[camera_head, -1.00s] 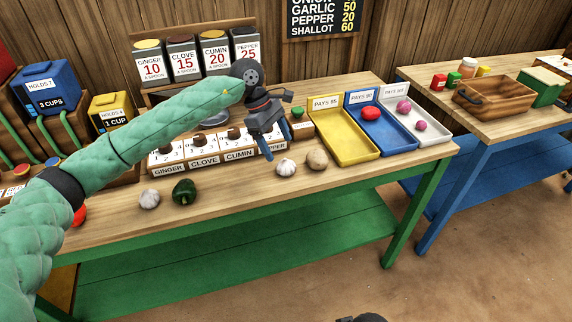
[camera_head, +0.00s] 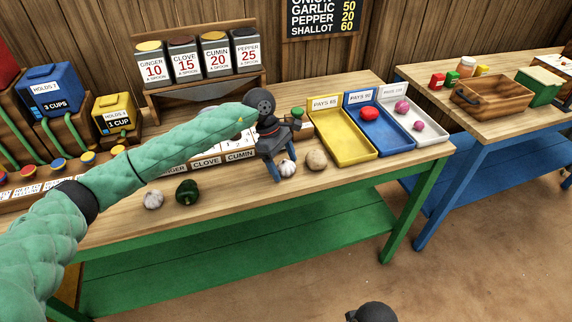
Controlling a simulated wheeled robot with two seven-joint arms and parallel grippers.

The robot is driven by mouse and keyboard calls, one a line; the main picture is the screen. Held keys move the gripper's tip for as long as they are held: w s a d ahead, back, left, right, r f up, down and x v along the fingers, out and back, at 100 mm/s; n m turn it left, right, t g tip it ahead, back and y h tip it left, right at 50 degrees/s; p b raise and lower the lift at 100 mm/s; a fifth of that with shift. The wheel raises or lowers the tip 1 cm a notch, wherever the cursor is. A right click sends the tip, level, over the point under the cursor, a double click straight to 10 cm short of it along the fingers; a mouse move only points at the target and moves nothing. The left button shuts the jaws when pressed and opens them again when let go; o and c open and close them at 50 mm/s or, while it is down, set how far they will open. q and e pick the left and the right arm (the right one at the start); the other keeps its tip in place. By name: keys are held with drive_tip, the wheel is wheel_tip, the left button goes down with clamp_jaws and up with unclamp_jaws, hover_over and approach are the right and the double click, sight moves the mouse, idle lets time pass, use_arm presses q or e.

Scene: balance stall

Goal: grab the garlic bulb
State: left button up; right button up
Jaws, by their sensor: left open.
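A white garlic bulb (camera_head: 288,169) lies on the green-legged wooden table, left of a round tan potato-like vegetable (camera_head: 316,160). My left gripper (camera_head: 283,165) is open right at this bulb, its blue fingers pointing down. One finger is just left of the bulb and the other is behind it. I cannot tell whether they touch it. A second garlic bulb (camera_head: 153,200) lies farther left, beside a dark green pepper (camera_head: 187,191).
Spice boxes (camera_head: 205,162) stand behind, partly hidden by my left arm. Yellow (camera_head: 345,140), blue (camera_head: 384,133) and white (camera_head: 416,120) trays stand to the right. The blue and white trays hold vegetables. The table's front strip is mostly clear.

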use_arm(q)
drive_tip(key=c, duration=1.1)
drive_tip(key=shift+o, duration=0.2)
